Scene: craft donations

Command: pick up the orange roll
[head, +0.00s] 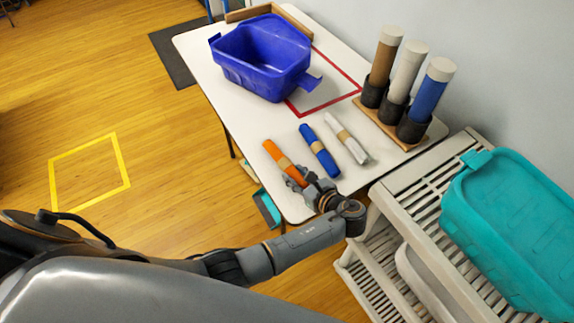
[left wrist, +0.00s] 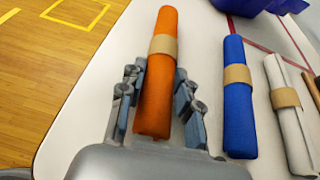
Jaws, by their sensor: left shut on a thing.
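The orange roll (head: 280,158) has a tan band around its middle and lies near the front left edge of the white table (head: 212,62). My left gripper (head: 296,180) is at the near end of the orange roll. In the left wrist view the orange roll (left wrist: 154,85) lies between the two fingers of my left gripper (left wrist: 160,98), which is shut on it. Whether the roll still touches the table is hard to tell. My right gripper does not show.
A blue roll (head: 320,151) and a white roll (head: 346,138) lie to the right of the orange one. A blue bin (head: 250,77) stands farther back. Three upright tubes in dark holders stand at the right. A slatted shelf (head: 412,187) with a teal bin (head: 510,235) is nearby.

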